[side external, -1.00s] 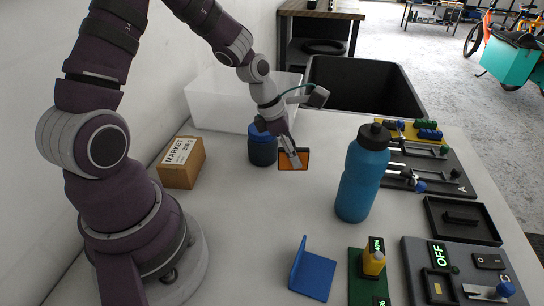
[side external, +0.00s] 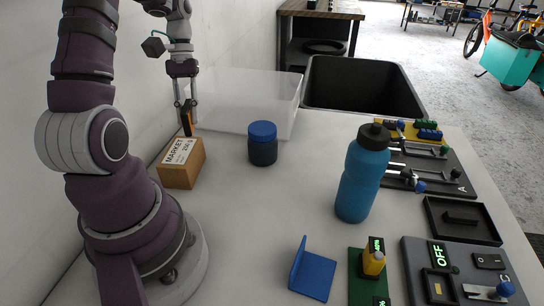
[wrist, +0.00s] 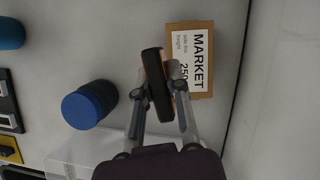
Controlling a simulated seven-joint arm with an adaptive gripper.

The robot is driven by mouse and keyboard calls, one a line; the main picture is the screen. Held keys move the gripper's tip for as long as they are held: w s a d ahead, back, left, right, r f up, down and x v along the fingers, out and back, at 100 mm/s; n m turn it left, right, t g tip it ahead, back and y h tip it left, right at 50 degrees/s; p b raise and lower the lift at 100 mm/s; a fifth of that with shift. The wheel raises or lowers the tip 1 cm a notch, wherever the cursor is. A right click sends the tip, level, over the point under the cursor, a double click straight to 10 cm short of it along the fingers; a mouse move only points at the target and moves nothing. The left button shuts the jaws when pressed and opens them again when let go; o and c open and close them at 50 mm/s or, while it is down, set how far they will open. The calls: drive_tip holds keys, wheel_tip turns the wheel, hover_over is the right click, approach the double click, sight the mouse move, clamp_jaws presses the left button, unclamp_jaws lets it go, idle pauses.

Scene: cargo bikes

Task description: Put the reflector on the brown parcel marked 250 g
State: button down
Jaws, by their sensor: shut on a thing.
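The reflector, orange with a dark frame (side external: 186,121), is held on edge in my gripper (side external: 186,103). In the wrist view the reflector (wrist: 157,84) sits between the two fingers of my gripper (wrist: 164,92). The brown parcel (side external: 178,174) with a white label reading MARKET 250 g stands on the table near the wall. The reflector is above the parcel's far end in the side view; whether it touches is unclear. In the wrist view the parcel (wrist: 190,92) lies just right of the reflector, which partly overlaps its edge.
A dark jar with a blue lid (side external: 263,143) stands right of the parcel. A translucent bin (side external: 270,92) is behind, with a black bin (side external: 365,86) beyond. A blue bottle (side external: 362,180) and a blue angled stand (side external: 312,275) are further right. Table between is clear.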

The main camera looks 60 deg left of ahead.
sight(176, 156)
wheel_tip(176, 156, up, 3)
drive_tip(key=s+a+m, duration=0.2)
drive_tip(key=s+m, duration=0.1)
drive_tip(key=shift+g+y, duration=0.3)
drive_tip(key=shift+g, duration=0.2)
wheel_tip(176, 156, down, 8)
drive_tip(key=shift+d+f, duration=0.1)
drive_tip(key=shift+d, duration=0.05)
drive_tip(key=c, duration=1.1)
unclamp_jaws()
